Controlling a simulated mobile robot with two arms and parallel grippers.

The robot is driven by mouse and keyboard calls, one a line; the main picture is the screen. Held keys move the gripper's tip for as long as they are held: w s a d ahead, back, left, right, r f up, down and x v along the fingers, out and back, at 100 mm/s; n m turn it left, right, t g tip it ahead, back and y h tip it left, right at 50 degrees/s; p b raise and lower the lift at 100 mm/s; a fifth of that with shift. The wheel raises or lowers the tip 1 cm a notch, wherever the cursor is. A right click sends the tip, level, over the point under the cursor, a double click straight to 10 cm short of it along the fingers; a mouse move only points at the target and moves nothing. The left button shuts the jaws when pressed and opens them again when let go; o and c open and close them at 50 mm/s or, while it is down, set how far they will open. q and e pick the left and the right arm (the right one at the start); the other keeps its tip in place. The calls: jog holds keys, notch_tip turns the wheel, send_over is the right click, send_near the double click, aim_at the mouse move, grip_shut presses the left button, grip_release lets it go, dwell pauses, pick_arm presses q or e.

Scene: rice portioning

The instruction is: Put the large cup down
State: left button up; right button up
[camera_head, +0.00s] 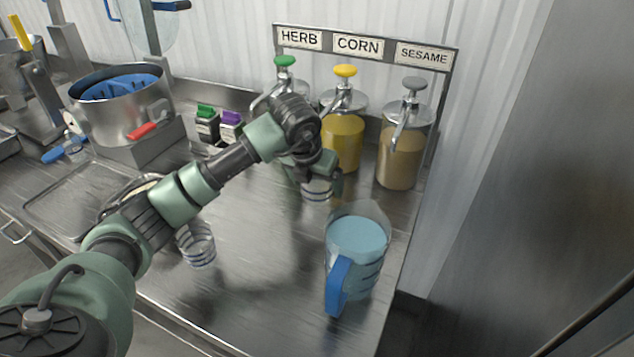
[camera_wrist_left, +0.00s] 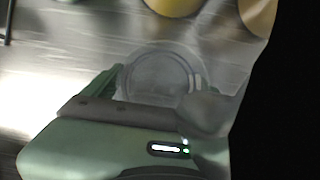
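My left gripper (camera_head: 320,172) is shut around a clear cup (camera_head: 317,190) with dark bands, in front of the dispensers. In the left wrist view the round rim of this cup (camera_wrist_left: 160,72) shows between the two fingers. My wrist hides part of the cup in the head view, and I cannot tell whether its base touches the counter. A second clear cup (camera_head: 197,246) with bands stands on the counter at the left, beside my forearm. My right gripper is not in view.
A measuring jug (camera_head: 357,250) with blue contents and a blue handle stands near the counter's right edge. Herb (camera_head: 285,62), corn (camera_head: 343,140) and sesame (camera_head: 400,158) dispensers line the back. A steel pot (camera_head: 118,115) stands at the left. The middle counter (camera_head: 262,245) is clear.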

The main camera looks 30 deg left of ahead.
pick_arm(q)
jog(key=shift+r, duration=0.15)
jog(key=b+v, duration=0.1)
jog(key=v, duration=1.1)
jog(key=shift+b, duration=0.3)
